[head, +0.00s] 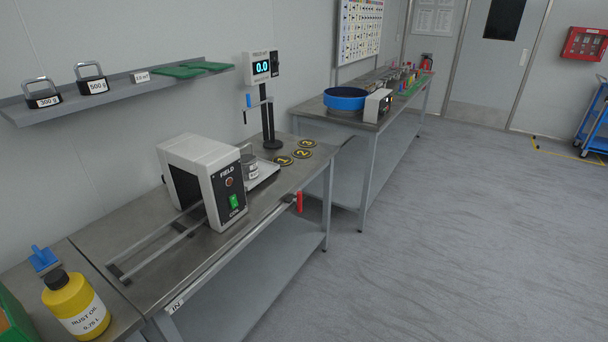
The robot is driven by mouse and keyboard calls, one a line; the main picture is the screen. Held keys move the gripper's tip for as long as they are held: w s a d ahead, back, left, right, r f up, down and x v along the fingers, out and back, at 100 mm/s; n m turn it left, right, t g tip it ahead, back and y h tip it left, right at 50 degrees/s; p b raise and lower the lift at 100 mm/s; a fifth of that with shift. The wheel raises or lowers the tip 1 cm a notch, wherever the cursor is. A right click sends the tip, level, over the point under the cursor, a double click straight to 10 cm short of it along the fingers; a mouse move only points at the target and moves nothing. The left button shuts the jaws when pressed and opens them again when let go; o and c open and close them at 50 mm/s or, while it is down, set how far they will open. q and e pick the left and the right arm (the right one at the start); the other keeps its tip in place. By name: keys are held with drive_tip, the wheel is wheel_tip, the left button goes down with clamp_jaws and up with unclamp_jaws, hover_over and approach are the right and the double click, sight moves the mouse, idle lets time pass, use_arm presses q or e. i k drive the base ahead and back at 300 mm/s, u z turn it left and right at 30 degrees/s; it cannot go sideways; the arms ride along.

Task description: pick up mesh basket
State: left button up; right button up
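No gripper of mine shows in the head view. A small grey container with a white label (251,166) stands just right of the white box marked FIELD COIL (228,190), by a pale sloped plate (264,174). It may be the mesh basket, but it is too small for me to tell whether its walls are mesh. The coil box has a dark opening on its left side, and two rails (155,243) run out from it along the near metal table (225,245).
A post with a display reading 0.0 (262,68) stands behind numbered discs (284,160). A yellow rust oil bottle (75,303) is at lower left. A wall shelf (130,93) holds weights. A blue round bowl (345,99) is on the far table.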

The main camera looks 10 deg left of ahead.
sight(250, 170)
drive_tip(key=z, duration=1.1)
drive_tip(key=i, duration=1.35)
drive_tip(key=u, duration=0.4)
drive_tip(key=i, duration=0.75)
drive_tip(key=u, duration=0.8)
